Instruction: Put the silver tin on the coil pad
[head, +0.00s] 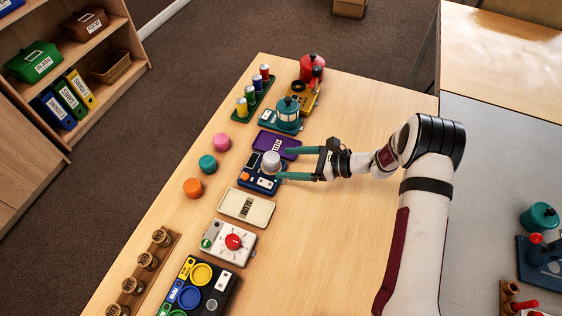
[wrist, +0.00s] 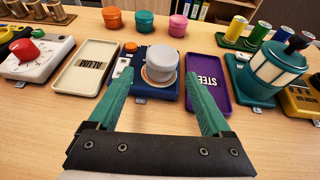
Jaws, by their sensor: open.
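The silver tin (head: 271,161) is a small grey-white round tin with a lid. It stands upright on the round pad of a dark blue device, the coil pad (head: 256,182). In the wrist view the tin (wrist: 162,60) covers much of the pale coppery disc of the coil pad (wrist: 143,77). My gripper (head: 282,163) has green fingers and is open, with one finger to each side of the tin's line. The tin is just beyond the fingertips in the wrist view (wrist: 160,90), with no finger visibly touching it.
A purple STEEL tray (head: 277,145) and a cream tray (head: 246,207) flank the blue device. A teal lantern-like device (head: 287,115) stands beyond the purple tray. Pink, teal and orange tins (head: 193,188) line the table's left edge. The table's right side is mostly clear.

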